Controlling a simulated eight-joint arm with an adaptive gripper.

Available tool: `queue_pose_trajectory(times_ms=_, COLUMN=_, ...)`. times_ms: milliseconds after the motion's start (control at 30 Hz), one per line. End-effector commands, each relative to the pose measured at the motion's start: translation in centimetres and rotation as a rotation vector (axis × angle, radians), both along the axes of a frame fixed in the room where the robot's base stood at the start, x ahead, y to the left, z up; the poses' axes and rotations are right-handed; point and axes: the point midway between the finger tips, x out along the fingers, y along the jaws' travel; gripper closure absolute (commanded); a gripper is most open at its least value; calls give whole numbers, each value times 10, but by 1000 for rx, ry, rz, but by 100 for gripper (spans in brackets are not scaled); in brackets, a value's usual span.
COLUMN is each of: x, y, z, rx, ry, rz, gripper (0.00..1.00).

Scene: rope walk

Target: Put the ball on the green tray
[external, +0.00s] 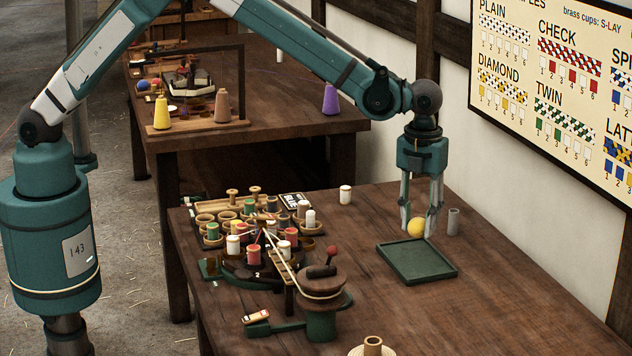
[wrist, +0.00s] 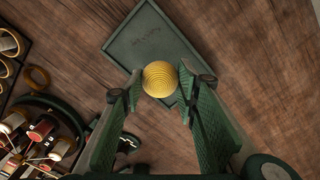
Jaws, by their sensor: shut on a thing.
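The yellow ball (external: 416,227) is held between the fingertips of my gripper (external: 418,230). In the wrist view the ball (wrist: 160,79) looks ridged and sits between the two green fingers of my gripper (wrist: 160,92). The green tray (external: 417,262) is a shallow square with a raised rim, lying flat on the table. The ball shows at the tray's far edge in the external view. In the wrist view it overlaps the near part of the tray (wrist: 150,40). I cannot tell whether the ball touches the tray.
A grey cylinder (external: 453,221) stands just right of my gripper. A white spool (external: 345,194) stands behind, to the left. A winding device (external: 320,290) and a rack of spools and cups fill the table's left side. The table (external: 480,310) is clear in front and right of the tray.

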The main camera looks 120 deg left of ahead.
Motion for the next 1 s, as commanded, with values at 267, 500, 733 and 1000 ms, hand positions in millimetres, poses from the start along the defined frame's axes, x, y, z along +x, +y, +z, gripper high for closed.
queue_pose_trajectory(times_ms=267, x=0, y=0, z=-20, rx=0, ry=0, rz=0, gripper=80)
queue_pose_trajectory(times_ms=500, x=0, y=0, z=-20, rx=0, ry=0, rz=0, gripper=80)
queue_pose_trajectory(times_ms=733, x=0, y=0, z=-34, rx=0, ry=0, rz=0, gripper=81)
queue_pose_trajectory(times_ms=1000, x=0, y=0, z=-57, rx=0, ry=0, rz=0, gripper=81)
